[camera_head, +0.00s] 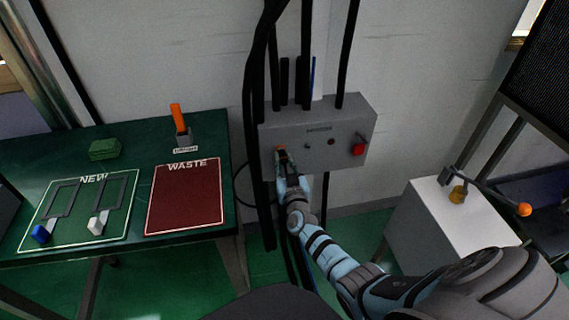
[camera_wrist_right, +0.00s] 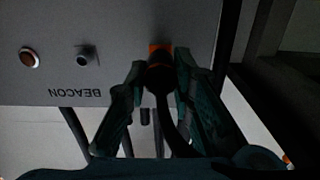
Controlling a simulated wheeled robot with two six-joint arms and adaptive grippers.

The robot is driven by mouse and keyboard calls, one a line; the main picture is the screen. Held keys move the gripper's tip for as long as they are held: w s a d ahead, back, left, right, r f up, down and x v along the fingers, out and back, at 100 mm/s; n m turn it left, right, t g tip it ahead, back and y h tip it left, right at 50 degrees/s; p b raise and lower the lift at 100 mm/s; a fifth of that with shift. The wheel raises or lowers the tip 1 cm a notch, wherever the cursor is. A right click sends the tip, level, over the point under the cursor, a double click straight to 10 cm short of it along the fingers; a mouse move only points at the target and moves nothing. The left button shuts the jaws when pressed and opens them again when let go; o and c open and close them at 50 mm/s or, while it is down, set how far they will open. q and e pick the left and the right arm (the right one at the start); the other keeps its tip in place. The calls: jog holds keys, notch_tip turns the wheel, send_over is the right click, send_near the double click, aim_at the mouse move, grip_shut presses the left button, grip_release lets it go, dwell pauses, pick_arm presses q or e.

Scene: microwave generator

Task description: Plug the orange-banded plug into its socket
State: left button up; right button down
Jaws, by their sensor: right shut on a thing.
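My right gripper (camera_head: 283,163) is at the left part of the front of a grey wall box (camera_head: 318,136). In the right wrist view its two fingers (camera_wrist_right: 158,80) are shut on a dark plug (camera_wrist_right: 158,78) with a cable running back from it. An orange band (camera_wrist_right: 160,52) shows just past the fingertips, against the grey panel; a bit of orange also shows in the head view (camera_head: 281,149). The socket is hidden behind the plug and fingers, and I cannot tell how deep the plug sits. My left gripper is not in view.
A green table (camera_head: 135,140) with NEW and WASTE mats stands left. A white cabinet (camera_head: 450,225) stands right.

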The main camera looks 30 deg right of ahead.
jog(key=shift+w+d, duration=0.15)
jog(key=shift+w, duration=0.3)
jog(key=shift+w+d+b, duration=0.1)
jog(key=shift+w+b, duration=0.15)
jog(key=shift+b, duration=0.15)
jog(key=c, duration=1.3)
grip_release()
jog(key=shift+w, duration=0.1)
jog(key=v, duration=1.2)
